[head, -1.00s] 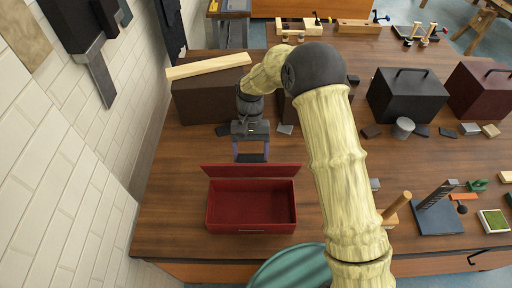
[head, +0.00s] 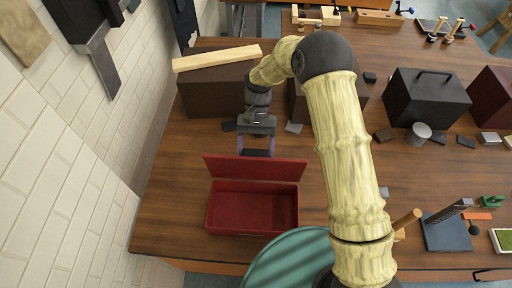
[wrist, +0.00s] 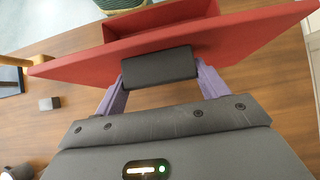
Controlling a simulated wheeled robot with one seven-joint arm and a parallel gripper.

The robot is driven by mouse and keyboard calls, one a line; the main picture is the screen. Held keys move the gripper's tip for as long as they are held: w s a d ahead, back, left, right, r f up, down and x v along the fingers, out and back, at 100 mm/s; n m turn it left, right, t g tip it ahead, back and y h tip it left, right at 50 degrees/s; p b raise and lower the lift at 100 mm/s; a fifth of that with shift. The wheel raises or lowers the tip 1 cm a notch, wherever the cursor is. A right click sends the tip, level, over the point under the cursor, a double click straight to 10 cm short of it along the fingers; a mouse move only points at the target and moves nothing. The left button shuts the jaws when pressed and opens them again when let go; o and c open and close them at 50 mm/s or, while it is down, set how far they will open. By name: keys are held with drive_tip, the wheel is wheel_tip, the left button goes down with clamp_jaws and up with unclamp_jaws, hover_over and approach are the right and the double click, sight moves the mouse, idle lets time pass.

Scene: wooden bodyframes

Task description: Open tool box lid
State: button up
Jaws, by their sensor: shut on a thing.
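The red tool box (head: 252,212) sits on the wooden table with its inside open to view; it looks empty. Its red lid (head: 250,168) stands raised along the far edge, roughly upright. My gripper (head: 256,153) is behind the lid, on its outer side. In the wrist view, the two purple fingers of my gripper (wrist: 160,74) reach to the lid (wrist: 222,40), with a dark block (wrist: 160,67) between their tips, close against the lid's outer face. I cannot tell whether the block is fixed to the lid. The lid hides part of the box there.
A dark brown box with a light plank (head: 217,58) on it stands behind my gripper at the left. A black tool box (head: 425,95) and a grey cylinder (head: 418,134) are at the right. A green round thing (head: 290,260) is at the near edge. The white wall is left.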

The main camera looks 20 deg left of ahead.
drive_tip(key=shift+d+f, duration=0.15)
drive_tip(key=shift+f, duration=0.15)
drive_tip(key=o, duration=1.4)
drive_tip(key=shift+r, duration=0.1)
drive_tip(key=shift+r, duration=0.15)
drive_tip(key=shift+w+a+r, duration=0.15)
drive_tip(key=shift+w+a, duration=0.05)
drive_tip(key=shift+w, duration=0.05)
drive_tip(key=b+v, duration=0.5)
drive_tip(key=v, duration=1.1)
drive_tip(key=shift+w+a+r, duration=0.1)
drive_tip(key=shift+w+r, duration=0.05)
drive_tip(key=shift+w, duration=0.1)
